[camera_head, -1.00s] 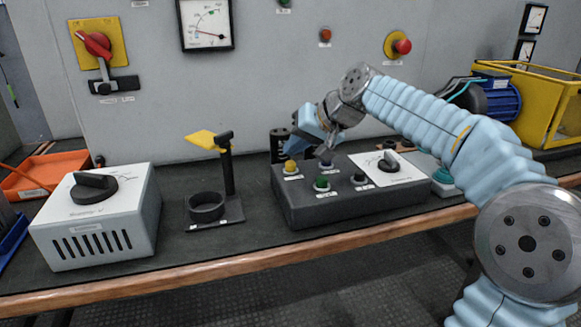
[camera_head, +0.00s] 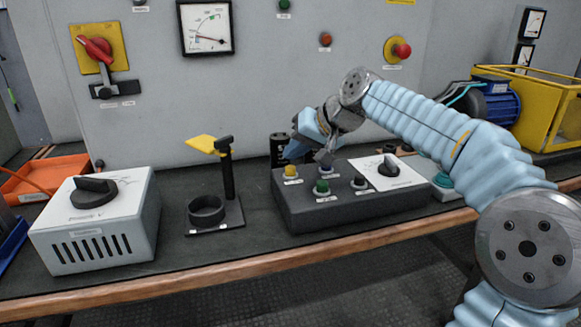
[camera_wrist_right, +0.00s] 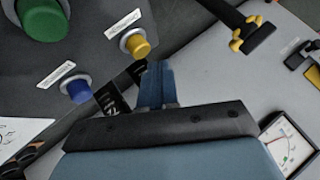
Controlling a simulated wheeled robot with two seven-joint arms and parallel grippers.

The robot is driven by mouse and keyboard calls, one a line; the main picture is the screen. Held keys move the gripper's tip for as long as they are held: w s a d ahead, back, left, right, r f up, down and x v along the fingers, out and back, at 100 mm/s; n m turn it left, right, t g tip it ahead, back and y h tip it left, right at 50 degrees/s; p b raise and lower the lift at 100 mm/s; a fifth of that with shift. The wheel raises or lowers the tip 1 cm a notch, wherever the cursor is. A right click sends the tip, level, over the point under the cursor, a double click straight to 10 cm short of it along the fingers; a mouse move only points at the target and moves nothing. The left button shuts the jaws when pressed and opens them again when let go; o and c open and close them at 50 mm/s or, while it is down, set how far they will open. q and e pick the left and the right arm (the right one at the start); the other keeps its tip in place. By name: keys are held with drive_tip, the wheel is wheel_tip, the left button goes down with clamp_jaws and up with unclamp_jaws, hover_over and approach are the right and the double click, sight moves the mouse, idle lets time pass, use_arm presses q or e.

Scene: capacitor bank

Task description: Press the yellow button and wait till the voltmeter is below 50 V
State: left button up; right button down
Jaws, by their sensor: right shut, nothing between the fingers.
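The yellow button (camera_head: 291,171) is at the left rear of the dark button box (camera_head: 300,213). It also shows clear of the fingers in the wrist view (camera_wrist_right: 138,46). My right gripper (camera_head: 291,151) is shut and empty just above and behind it; in the wrist view its blue fingers (camera_wrist_right: 156,84) point toward the button, with a small visible gap. A square needle meter (camera_head: 207,20) hangs on the grey wall; its red-tipped needle lies low across the dial, too small to read in volts. My left gripper is out of view.
A green button (camera_head: 322,186), a blue button and a black knob (camera_head: 389,166) share the box. To its left stand a yellow-handled post (camera_head: 227,170) and a white vented box (camera_head: 100,225). A red wall button (camera_head: 402,50) is at the upper right.

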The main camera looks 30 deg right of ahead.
drive_tip(key=shift+f, duration=0.1)
idle(0.7)
drive_tip(key=shift+f+b, duration=0.3)
drive_tip(key=shift+f, duration=0.05)
drive_tip(key=shift+f+b, duration=0.8)
drive_tip(key=shift+f, duration=0.15)
idle(0.9)
idle(0.3)
drive_tip(key=shift+r+p, duration=1.2)
drive_tip(key=shift+r, duration=0.15)
wheel_tip(320, 180, up, 5)
drive_tip(key=p, duration=0.4)
drive_tip(key=shift+r+p, duration=0.1)
drive_tip(key=shift+p, duration=0.25)
